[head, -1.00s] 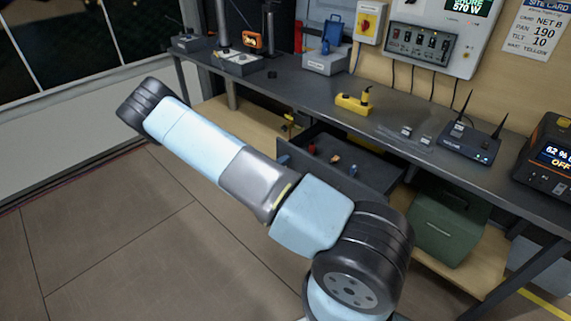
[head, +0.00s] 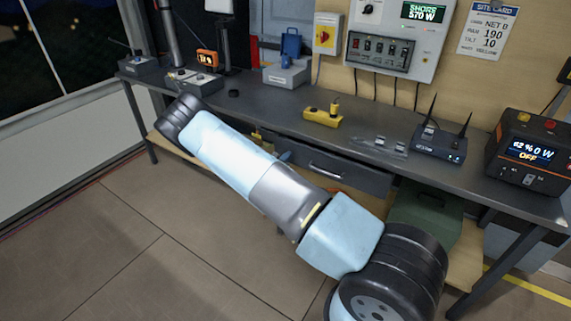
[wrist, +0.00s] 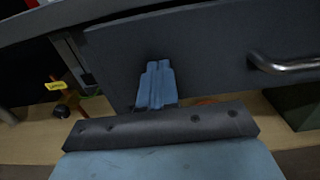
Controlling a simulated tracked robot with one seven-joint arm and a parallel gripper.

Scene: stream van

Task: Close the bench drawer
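The drawer (head: 333,168) shows as a dark grey front with a bar handle under the bench top. Its front lies close below the bench edge and its inside is hidden. I cannot tell whether it is fully flush. In the wrist view the drawer front (wrist: 205,60) fills the upper part, with its metal handle (wrist: 285,65) at the right. My gripper (wrist: 156,68) has its blue fingers together and empty. The tips are at the left part of the front, seemingly touching it. In the head view a fingertip (head: 285,156) shows beside the drawer's left part.
The bench (head: 250,107) carries a yellow tool (head: 323,117), a router (head: 440,143) and a power unit (head: 530,153) at the right. A green box (head: 425,208) stands on the shelf below. The floor at the left is clear.

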